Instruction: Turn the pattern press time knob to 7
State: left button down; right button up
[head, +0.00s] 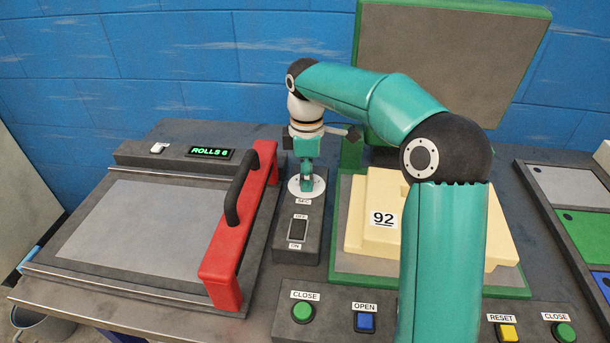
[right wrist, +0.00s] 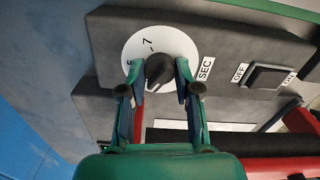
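The time knob is a small dark knob (right wrist: 159,70) on a round white dial (right wrist: 140,45), with a SEC label beside it in the right wrist view. A 7 and a 5 show on the dial; I cannot tell exactly where the knob points. In the head view the dial (head: 294,188) lies at the far end of a grey control box, its knob hidden by my right gripper (head: 306,184), which points down onto it. In the right wrist view the fingers of my right gripper (right wrist: 160,72) stand either side of the knob; contact is unclear. My left gripper is out of view.
The box also carries an ON/OFF switch (head: 298,229). A red bar with a black handle (head: 240,190) stands close on the left. A green-framed press (head: 345,262) with a cream block marked 92 (head: 470,225) is on the right. Buttons (head: 303,312) line the front.

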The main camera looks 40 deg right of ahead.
jog(key=shift+c, duration=1.2)
jog(key=shift+a, duration=0.25)
grip_shut()
jog(key=shift+d, duration=0.2)
